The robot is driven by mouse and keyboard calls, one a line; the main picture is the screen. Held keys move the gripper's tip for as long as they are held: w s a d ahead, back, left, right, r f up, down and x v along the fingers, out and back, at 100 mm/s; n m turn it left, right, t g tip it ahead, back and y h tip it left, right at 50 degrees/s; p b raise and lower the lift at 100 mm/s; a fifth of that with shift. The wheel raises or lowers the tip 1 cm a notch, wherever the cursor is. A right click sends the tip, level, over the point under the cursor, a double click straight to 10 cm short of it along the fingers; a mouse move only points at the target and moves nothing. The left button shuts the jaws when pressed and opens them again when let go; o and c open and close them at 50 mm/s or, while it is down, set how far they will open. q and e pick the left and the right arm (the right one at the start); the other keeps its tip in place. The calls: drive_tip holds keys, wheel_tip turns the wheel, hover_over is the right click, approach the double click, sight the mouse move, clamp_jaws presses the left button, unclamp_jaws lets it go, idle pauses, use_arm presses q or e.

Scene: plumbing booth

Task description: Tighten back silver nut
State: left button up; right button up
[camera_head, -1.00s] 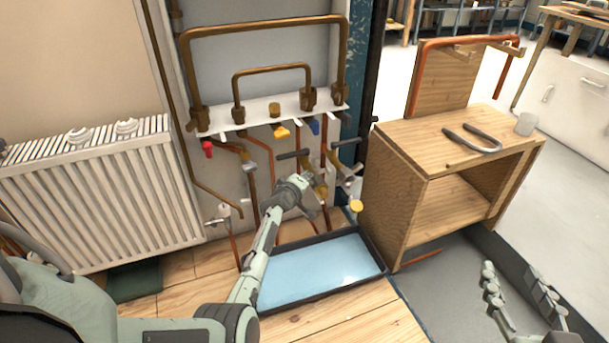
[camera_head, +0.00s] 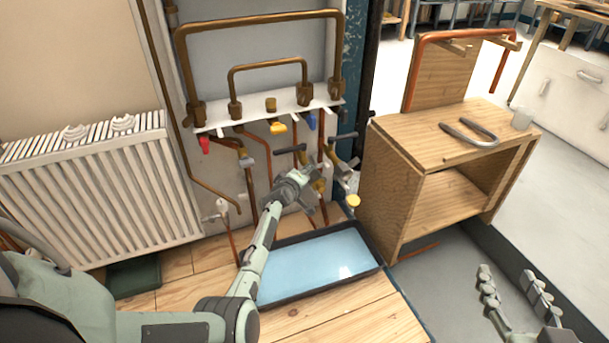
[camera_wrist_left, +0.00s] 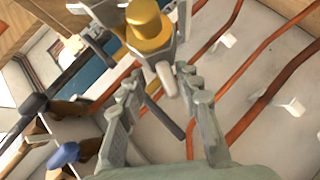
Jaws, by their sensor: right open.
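Silver valve fittings with dark levers hang on the pipes under the white manifold plate (camera_head: 262,112) in the head view. My left gripper (camera_head: 304,184) is among these fittings, so I cannot tell there which one is the back silver nut. In the left wrist view its two grey fingers (camera_wrist_left: 160,84) are apart, on either side of a small silver stub (camera_wrist_left: 167,80) below a brass-coloured cap (camera_wrist_left: 147,25). No firm contact shows. A dark lever runs behind the fingers. My right gripper (camera_head: 517,290) is open and empty at the lower right, away from the pipes.
A blue tray (camera_head: 300,290) lies on the wooden floor below the fittings. A white radiator (camera_head: 100,190) stands left. Copper pipes (camera_wrist_left: 225,80) run close to my left fingers.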

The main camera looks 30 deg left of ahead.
use_arm(q)
drive_tip(key=o, duration=0.4)
drive_tip(key=r, duration=0.9)
drive_tip(key=shift+w+r, duration=0.2)
drive_tip(key=shift+w, duration=0.1)
drive_tip(key=shift+d+r, duration=0.1)
drive_tip(key=shift+r, duration=0.5)
drive_tip(key=c, duration=0.4)
drive_tip(key=shift+s+f, duration=0.15)
drive_tip(key=shift+s, duration=0.1)
drive_tip(key=shift+f, duration=0.1)
